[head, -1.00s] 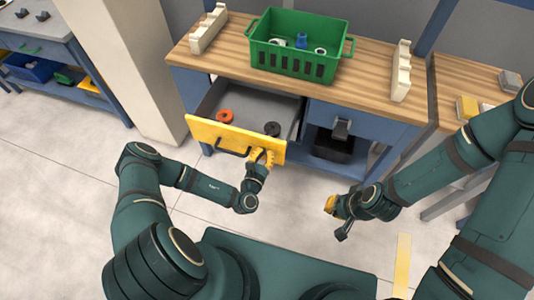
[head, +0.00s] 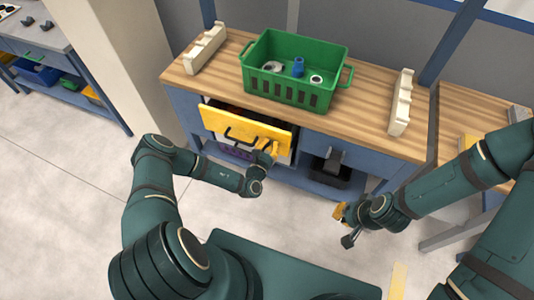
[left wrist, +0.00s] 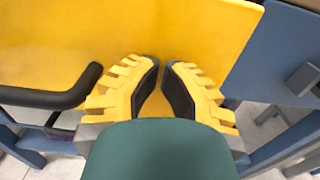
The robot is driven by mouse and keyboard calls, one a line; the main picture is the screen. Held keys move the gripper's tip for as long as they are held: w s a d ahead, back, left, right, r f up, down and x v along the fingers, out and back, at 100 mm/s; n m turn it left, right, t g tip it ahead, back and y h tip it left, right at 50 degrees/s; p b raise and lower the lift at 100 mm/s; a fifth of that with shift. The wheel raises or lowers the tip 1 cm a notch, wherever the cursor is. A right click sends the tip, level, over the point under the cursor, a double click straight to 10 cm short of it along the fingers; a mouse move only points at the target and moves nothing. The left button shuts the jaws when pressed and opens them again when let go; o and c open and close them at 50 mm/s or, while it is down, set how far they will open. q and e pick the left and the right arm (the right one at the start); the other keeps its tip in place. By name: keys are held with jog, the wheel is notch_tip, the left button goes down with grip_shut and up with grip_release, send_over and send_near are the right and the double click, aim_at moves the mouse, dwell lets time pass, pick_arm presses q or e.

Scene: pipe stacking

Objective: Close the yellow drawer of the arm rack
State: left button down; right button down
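My right gripper (head: 340,213) hangs right of the drawer, above the floor, away from the rack.
A green crate (head: 290,98) with several small parts stands on the worktop (head: 222,80). Cream racks stand left (head: 206,47) and right (head: 401,104) of it. A dark bin (head: 331,170) sits on the lower shelf. A pillar (head: 130,70) stands at left.

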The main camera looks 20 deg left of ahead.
pick_arm(q)
jog(key=w, duration=0.5)
jog(key=shift+d+b, duration=0.15)
jog(key=shift+b, duration=0.2)
jog(key=shift+w+r, duration=0.1)
jog(key=shift+w, duration=0.05)
pick_arm(e)
jog(key=shift+s+f, duration=0.35)
jog(key=shift+s, duration=0.05)
pick_arm(q)
jog(key=shift+r, duration=0.1)
